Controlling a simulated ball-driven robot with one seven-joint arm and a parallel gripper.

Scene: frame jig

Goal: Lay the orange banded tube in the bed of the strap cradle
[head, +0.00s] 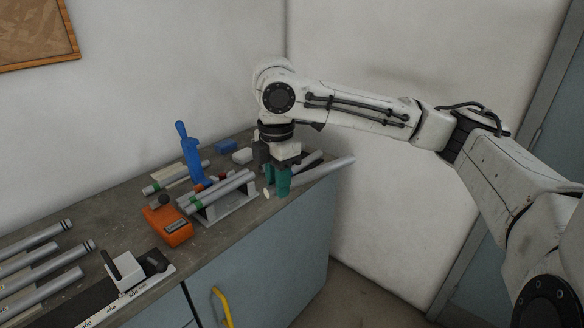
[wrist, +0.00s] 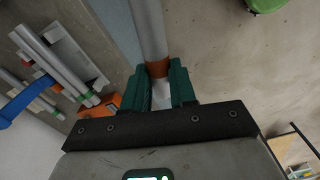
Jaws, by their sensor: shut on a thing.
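My gripper (head: 279,184) has teal fingers and is shut on the orange banded tube (head: 325,169), beyond the right part of the bench. In the wrist view, my gripper (wrist: 161,88) pinches the grey tube (wrist: 150,30) beside its orange band (wrist: 158,68).
An orange box (head: 172,231) and a blue upright tool (head: 191,157) stand near the grey stand. Several grey tubes (head: 45,262) lie at the far left. A white block (head: 126,269) is on the ruler track at front. The bench edge (head: 188,276) is close.

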